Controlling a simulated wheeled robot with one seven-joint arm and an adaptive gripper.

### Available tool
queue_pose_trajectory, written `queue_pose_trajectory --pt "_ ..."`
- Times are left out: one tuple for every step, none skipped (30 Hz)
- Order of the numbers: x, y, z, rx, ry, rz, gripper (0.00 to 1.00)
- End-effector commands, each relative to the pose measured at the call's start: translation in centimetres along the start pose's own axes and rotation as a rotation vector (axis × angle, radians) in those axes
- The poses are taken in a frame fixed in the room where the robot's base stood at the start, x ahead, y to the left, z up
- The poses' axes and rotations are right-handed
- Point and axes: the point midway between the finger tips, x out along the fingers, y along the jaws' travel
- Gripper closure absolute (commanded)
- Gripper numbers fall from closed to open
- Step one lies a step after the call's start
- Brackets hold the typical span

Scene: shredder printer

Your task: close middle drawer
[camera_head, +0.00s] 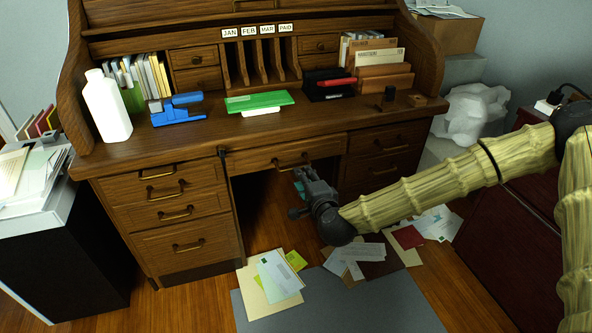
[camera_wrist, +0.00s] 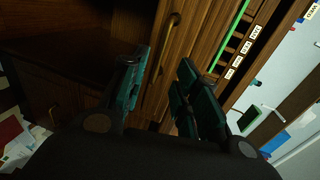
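The middle drawer (camera_head: 262,163) is the wide wooden front under the desk top, above the dark knee space. It has a curved brass handle (camera_head: 292,160). I cannot tell how far it stands out. My gripper (camera_head: 302,178) is just below and in front of this drawer, near its handle. In the wrist view, my gripper (camera_wrist: 163,88) has its two teal-padded fingers apart with nothing between them. The drawer front (camera_wrist: 190,40) and its handle (camera_wrist: 173,34) show beyond the fingertips, in a turned view. Contact with the drawer cannot be made out.
Side drawers flank the knee space, on the left (camera_head: 178,213) and right (camera_head: 383,170). A white bottle (camera_head: 106,106), a blue stapler-like item (camera_head: 178,108) and a green item (camera_head: 259,101) stand on the desk top. Papers (camera_head: 270,282) lie on the floor. A dark red cabinet (camera_head: 515,215) stands at right.

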Motion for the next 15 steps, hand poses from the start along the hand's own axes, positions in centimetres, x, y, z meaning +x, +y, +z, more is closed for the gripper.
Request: queue_pose_trajectory --pt "0.9 0.1 0.0 -0.001 0.0 -0.001 0.69" --pt "1.4 0.1 0.1 -0.001 -0.001 -0.001 0.69" --pt "2.1 0.1 0.1 -0.001 0.0 -0.001 0.69" --pt "2.6 0.1 0.1 -0.001 0.0 -0.001 0.69" --pt "3.0 0.2 0.1 -0.001 -0.001 0.0 0.69" --pt "3.7 0.2 0.0 -0.002 -0.001 0.0 0.69" --pt "4.1 0.2 0.1 -0.002 -0.001 0.0 0.69" --pt "4.6 0.2 0.1 -0.002 -0.001 0.001 0.69" --pt "5.1 0.2 0.1 -0.001 -0.001 0.001 0.69" --pt "5.5 0.2 0.1 -0.001 -0.002 0.001 0.69" --pt "5.8 0.2 0.1 -0.001 -0.002 0.001 0.69" --pt "6.3 0.2 0.1 -0.001 -0.001 0.0 0.69" --pt "6.5 0.2 0.1 -0.001 -0.001 0.001 0.69" --pt "6.8 0.1 0.1 -0.001 -0.001 0.001 0.69" --pt "7.0 0.1 0.1 -0.001 -0.002 0.001 0.69"
